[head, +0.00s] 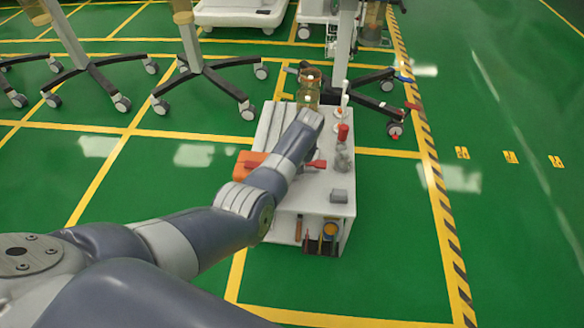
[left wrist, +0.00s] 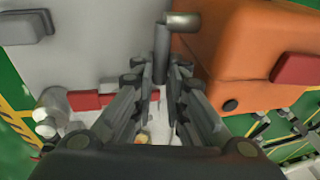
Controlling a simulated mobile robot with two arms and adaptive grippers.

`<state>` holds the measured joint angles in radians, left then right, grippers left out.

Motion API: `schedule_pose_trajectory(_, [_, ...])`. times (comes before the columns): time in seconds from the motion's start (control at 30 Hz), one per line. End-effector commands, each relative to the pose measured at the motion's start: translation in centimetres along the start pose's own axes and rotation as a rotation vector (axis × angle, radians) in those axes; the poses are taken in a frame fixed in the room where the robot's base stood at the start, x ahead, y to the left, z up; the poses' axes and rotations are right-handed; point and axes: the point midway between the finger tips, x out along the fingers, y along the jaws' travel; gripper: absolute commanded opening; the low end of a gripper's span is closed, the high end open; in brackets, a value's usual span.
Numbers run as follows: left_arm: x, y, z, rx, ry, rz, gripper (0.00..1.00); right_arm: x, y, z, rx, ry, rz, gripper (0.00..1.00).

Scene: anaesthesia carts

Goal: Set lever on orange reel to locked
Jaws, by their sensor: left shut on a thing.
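In the left wrist view the reel (left wrist: 238,50) fills the upper right. A grey lever (left wrist: 162,48), a post with a short rod pointing right, stands by its left edge. My left gripper (left wrist: 160,72) has its fingers on either side of the post's near end and is shut on it. Whether the lever is locked cannot be told. In the head view, my arm hides this gripper and the lever. My right gripper is not in view.
The white cart top (head: 310,198) also holds a red-capped bottle (head: 343,150), a small grey block (head: 338,196) and amber jars (head: 309,85). A red piece (left wrist: 298,69) shows on the reel's right side. Wheeled stands (head: 205,70) are behind; green floor is clear at right.

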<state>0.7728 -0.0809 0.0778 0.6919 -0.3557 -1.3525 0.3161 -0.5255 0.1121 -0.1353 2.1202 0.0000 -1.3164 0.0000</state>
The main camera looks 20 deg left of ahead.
Motion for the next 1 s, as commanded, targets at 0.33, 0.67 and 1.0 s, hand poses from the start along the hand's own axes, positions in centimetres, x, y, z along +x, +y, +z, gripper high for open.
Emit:
schedule_pose_trajectory(0.33, [0.1,0.1,-0.06,0.004,-0.02,0.003,0.0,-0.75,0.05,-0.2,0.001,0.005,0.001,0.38])
schedule_pose_trajectory(0.67, [0.09,0.07,-0.07,0.004,-0.019,0.002,0.21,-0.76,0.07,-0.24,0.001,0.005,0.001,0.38])
schedule_pose_trajectory(1.0, [-0.09,0.05,-0.1,0.004,-0.018,0.001,0.21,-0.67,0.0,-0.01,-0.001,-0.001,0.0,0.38])
